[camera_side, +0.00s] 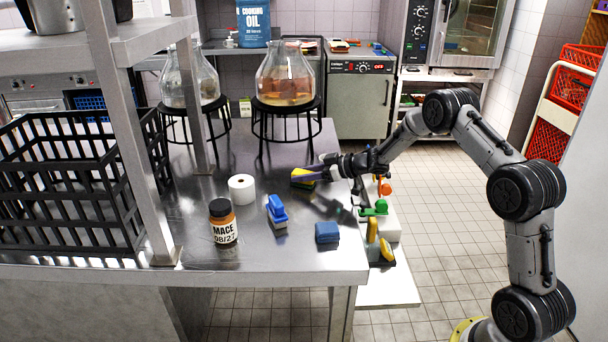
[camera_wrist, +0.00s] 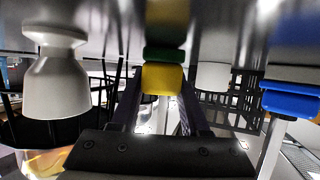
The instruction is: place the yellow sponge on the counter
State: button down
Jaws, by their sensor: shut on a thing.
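The yellow sponge (camera_side: 303,174) has a green layer on its lower side and is over the metal counter (camera_side: 190,262), towards its right edge. My gripper (camera_side: 318,172) reaches in from the right and is shut on the sponge. In the wrist view, which shows the scene upside down, the yellow sponge (camera_wrist: 162,79) is between my two fingers (camera_wrist: 160,100). Its green side faces the counter, and its reflection shows close by in the shiny top. I cannot tell whether the sponge touches the counter.
A blue brush (camera_side: 277,212), a blue block (camera_side: 327,232), a white roll (camera_side: 241,188) and a mace jar (camera_side: 223,222) stand nearby. Glass flasks (camera_side: 285,78) on black stands are behind. A black crate (camera_side: 75,190) is at left. Coloured tools (camera_side: 380,240) are on a lower ledge.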

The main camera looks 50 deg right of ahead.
jog(key=shift+f, duration=0.15)
jog(key=shift+c, duration=2)
grip_release()
